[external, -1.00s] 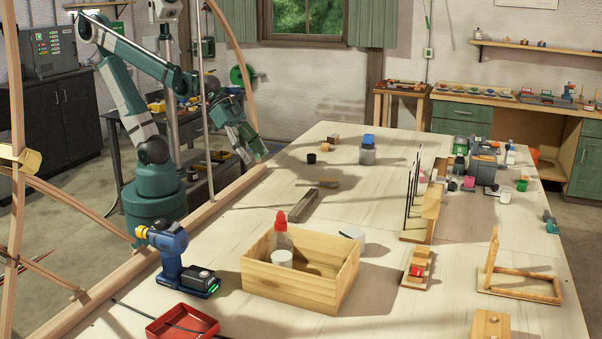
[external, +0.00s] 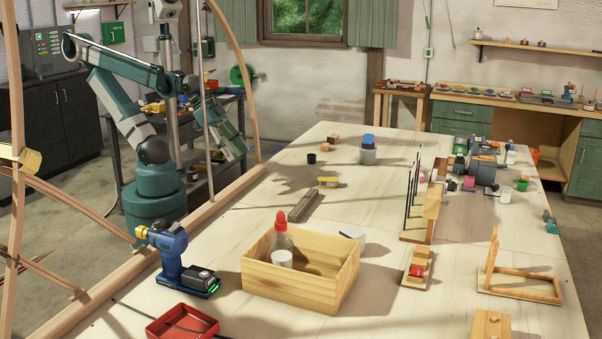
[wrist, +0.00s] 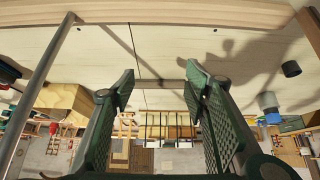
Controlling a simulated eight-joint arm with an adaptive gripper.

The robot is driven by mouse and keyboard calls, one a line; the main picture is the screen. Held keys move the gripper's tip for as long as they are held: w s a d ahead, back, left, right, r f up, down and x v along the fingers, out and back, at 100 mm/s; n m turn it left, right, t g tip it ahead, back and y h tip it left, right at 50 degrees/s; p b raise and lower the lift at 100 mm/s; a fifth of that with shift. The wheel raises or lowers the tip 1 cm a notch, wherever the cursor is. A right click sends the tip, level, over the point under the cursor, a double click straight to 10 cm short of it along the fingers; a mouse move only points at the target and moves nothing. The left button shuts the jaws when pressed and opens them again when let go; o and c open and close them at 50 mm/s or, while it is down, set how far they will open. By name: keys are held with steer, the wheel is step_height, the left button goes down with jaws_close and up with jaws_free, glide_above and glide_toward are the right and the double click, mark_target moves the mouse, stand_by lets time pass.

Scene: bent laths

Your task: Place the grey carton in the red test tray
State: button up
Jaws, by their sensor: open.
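The red test tray (external: 160,331) lies at the near left corner of the table, with a dark thin strip across it. A small pale grey-white box (external: 352,236) stands behind the wooden crate; it may be the grey carton, but I cannot tell for sure. My gripper (external: 232,152) is raised at the table's far left edge, well away from both.
A long grey bar (external: 303,206) lies mid-table. Upright dark rods (external: 409,195) stand right of centre. A wooden rail (external: 225,196) lines the left edge.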

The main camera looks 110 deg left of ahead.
steer(key=shift+w, duration=0.15)
steer(key=w+d+r+m+t+h, duration=0.1)
steer(key=w+d, duration=0.2)
steer(key=w, duration=0.4)
steer(key=w+d+r+m+h, duration=0.1)
steer(key=w+d, duration=0.2)
steer(key=w, duration=0.4)
steer(key=m+t+h, duration=0.3)
glide_toward(348, 229)
steer(key=shift+m+t+h, duration=0.4)
steer(key=shift+m+h, duration=0.1)
steer(key=shift+h, duration=0.4)
steer(key=shift+w+d+f, duration=0.25)
steer(key=shift+w+f, duration=0.4)
steer(key=shift+w, duration=0.2)
steer(key=shift+w+d+f, duration=0.3)
steer(key=shift+w+f, duration=0.35)
steer(key=shift+w, duration=0.15)
steer(key=shift+b+x, duration=0.55)
steer(key=shift+x, duration=0.75)
steer(key=shift+w+f, duration=0.1)
